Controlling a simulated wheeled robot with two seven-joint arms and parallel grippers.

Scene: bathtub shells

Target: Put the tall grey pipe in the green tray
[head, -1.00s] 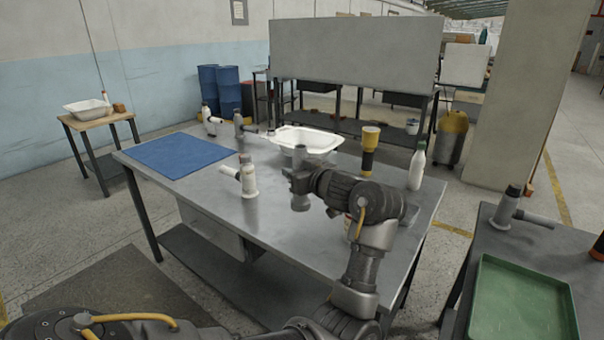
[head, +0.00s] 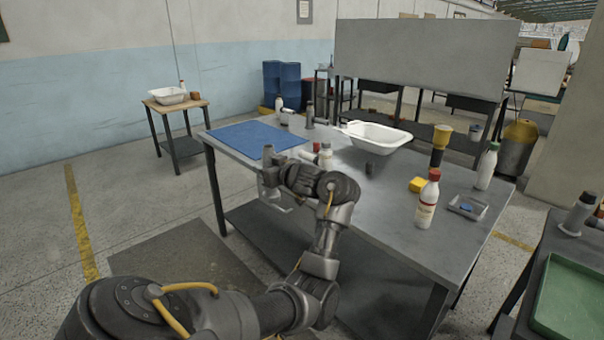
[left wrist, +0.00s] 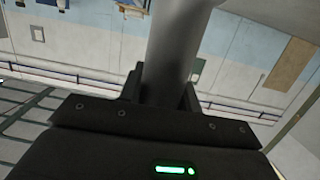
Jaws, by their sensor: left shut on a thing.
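My left gripper (head: 268,182) is shut on a grey pipe, held in the air off the front edge of the metal table. The left wrist view shows the grey pipe (left wrist: 178,50) as a plain cylinder between the fingers (left wrist: 160,95); its ends are out of that view. In the head view the gripper and arm hide much of it. The green tray (head: 574,305) lies on a dark table at the right edge, partly cut off, and its visible part is empty. It is far to the right of the gripper. My right gripper is not in view.
The metal table (head: 345,205) carries a blue mat (head: 254,140), a white tub (head: 372,137), a red-capped bottle (head: 427,203), a yellow block (head: 417,185) and a small tray (head: 467,206). Another grey fitting (head: 577,214) stands behind the green tray. Open floor lies left.

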